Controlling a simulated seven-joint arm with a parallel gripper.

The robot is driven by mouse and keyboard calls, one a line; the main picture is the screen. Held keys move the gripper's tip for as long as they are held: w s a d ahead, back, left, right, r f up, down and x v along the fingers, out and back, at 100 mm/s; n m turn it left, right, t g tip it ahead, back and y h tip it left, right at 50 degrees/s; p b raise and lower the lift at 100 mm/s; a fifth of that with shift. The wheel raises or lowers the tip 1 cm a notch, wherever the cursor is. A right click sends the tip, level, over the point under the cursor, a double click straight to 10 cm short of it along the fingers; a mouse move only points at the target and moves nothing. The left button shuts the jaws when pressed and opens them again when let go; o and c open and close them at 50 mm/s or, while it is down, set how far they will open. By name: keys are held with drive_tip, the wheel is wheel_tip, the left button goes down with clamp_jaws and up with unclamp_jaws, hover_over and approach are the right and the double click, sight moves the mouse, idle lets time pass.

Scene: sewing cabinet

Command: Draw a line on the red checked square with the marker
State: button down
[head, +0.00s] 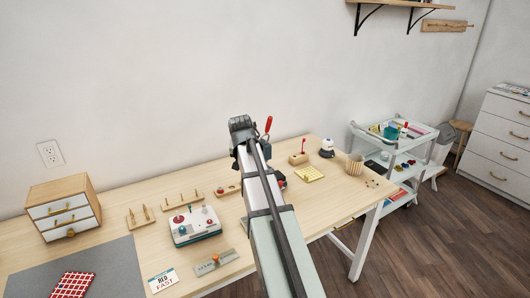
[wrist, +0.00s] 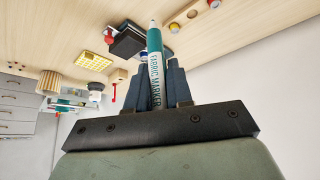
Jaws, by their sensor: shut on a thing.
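The red checked square (head: 73,285) lies on the grey mat (head: 110,265) at the lower left of the head view. My gripper (wrist: 158,82) is shut on the marker (wrist: 154,42) in the wrist view. The marker is white and teal with "FABRIC MARKER" lettering, and its pale end points away from the gripper. In the head view my arm covers most of the gripper, and the marker cannot be made out clearly. The gripper is above the back of the table, well to the right of the square and apart from it.
A small drawer chest (head: 66,208), a device with knobs (head: 194,226), pegged wooden racks and a card (head: 163,280) stand near the mat. A yellow pad (head: 309,174) and a woven cup (head: 354,164) are to the right. A white cart (head: 398,160) stands beyond the table.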

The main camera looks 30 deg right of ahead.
drive_tip(key=s+a+n+y, duration=0.1)
drive_tip(key=s+a+n, duration=0.15)
drive_tip(key=a, duration=1.15)
drive_tip(key=s+a+n+y, duration=0.15)
drive_tip(key=s+a, duration=0.25)
drive_tip(key=a, duration=1)
drive_tip(key=shift+s+a+f+n+y, duration=0.1)
drive_tip(key=shift+a+f+n+y, duration=1.3)
drive_tip(key=shift+a, duration=5.35)
drive_tip(key=shift+s+a+f+n+h, duration=0.1)
drive_tip(key=shift+a+f+n, duration=1.55)
drive_tip(key=shift+a+f, duration=3.6)
drive_tip(key=shift+s+a+f+n+y, duration=0.1)
drive_tip(key=shift+a+f+n+y, duration=1.1)
drive_tip(key=shift+a, duration=7.1)
drive_tip(key=shift+n+h, duration=0.35)
drive_tip(key=shift+h, duration=0.1)
drive_tip(key=shift+w+d, duration=0.35)
drive_tip(key=shift+w, duration=0.25)
drive_tip(key=shift+w+d, duration=0.3)
drive_tip(key=shift+w, duration=0.25)
